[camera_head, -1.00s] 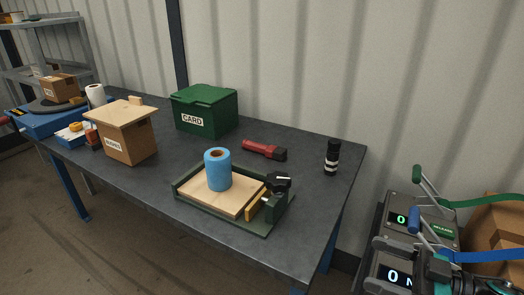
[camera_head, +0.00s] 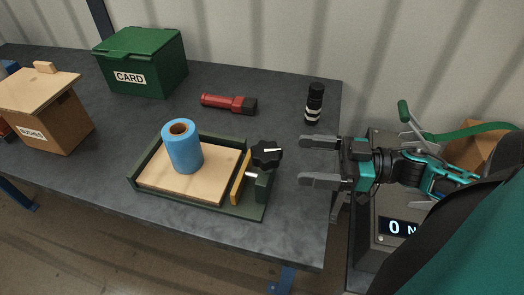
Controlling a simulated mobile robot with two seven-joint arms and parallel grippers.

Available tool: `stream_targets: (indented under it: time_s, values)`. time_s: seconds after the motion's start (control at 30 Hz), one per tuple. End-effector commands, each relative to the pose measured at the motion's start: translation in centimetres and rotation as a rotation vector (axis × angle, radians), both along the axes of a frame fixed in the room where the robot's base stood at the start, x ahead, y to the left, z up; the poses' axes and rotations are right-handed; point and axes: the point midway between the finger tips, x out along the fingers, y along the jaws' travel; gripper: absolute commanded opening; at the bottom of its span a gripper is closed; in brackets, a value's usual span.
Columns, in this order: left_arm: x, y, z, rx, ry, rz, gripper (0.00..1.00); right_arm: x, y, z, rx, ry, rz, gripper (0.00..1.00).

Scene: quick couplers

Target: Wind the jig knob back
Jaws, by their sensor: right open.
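The jig (camera_head: 143,194) is a dark green frame on the table, holding a light wooden board (camera_head: 205,184). Its black star-shaped knob (camera_head: 266,153) with a white mark sits at the jig's right end, by a yellow clamp bar (camera_head: 240,177). A blue roll (camera_head: 184,149) stands upright on the board. My right gripper (camera_head: 306,161) is open and empty, to the right of the knob and apart from it, fingers pointing left. My left gripper is not in view.
On the dark table (camera_head: 240,80) are a red flashlight (camera_head: 229,103), a black-and-white cylinder (camera_head: 314,103), a green CARD box (camera_head: 140,62) and a BUSHES box (camera_head: 45,115). A grey unit with a digital display (camera_head: 396,228) stands right of the table.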

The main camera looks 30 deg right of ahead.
Motion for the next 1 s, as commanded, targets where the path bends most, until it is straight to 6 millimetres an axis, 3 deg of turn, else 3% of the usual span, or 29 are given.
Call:
stream_targets:
  time_s: [0.2,0.43,0.97,1.0]
  values:
    - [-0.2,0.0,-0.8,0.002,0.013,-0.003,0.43,3.1,3.5,0.1,0.000,-0.007,0.003,0.88]
    - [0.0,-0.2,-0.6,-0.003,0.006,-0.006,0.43,5.2,6.0,0.1,0.001,-0.003,0.001,0.88]
    - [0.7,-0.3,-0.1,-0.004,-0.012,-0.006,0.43,6.2,7.1,0.0,0.001,-0.001,-0.001,0.88]
    - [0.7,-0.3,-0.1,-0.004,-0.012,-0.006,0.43,6.2,7.1,0.0,0.001,-0.001,-0.001,0.84]
